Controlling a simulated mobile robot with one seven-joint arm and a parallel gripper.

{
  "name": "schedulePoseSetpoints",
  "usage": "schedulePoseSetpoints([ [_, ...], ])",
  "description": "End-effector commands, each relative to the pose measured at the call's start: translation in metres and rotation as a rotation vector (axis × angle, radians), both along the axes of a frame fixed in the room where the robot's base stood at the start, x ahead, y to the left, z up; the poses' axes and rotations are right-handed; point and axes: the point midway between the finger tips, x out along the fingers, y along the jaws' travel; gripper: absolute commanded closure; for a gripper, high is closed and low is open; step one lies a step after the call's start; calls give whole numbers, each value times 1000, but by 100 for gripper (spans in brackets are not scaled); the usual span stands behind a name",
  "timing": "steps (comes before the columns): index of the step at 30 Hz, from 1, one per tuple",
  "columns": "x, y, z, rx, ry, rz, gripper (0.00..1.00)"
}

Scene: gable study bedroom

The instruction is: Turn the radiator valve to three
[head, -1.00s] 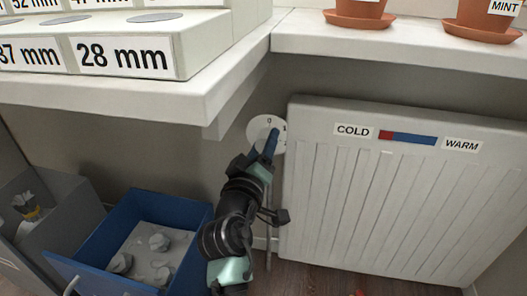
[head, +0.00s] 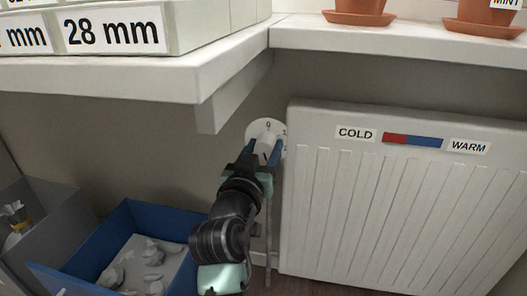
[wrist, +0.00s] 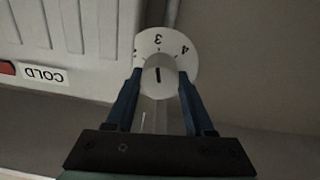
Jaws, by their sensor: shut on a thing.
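The radiator valve (head: 257,131) has a white round dial with numbers, on the wall left of the radiator (head: 375,215). My gripper (head: 263,152) is shut on its knob, one blue finger on each side. A black mark on the knob's face points roughly at the 3 on the dial (wrist: 178,44); a 4 shows to the right. Part of the dial is hidden behind the knob and fingers.
The radiator's COLD–WARM bar (head: 412,140) is red on nearly its left half, blue beyond. A white shelf (head: 110,80) overhangs above left. Potted plants (head: 360,12) stand on the sill.

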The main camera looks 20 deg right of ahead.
Motion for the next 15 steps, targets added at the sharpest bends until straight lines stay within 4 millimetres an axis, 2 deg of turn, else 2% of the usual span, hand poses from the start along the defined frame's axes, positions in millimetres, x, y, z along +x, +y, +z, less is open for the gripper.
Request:
schedulePoseSetpoints([
  [15, 0, 0, -1, 25, -13, -1, 100],
])
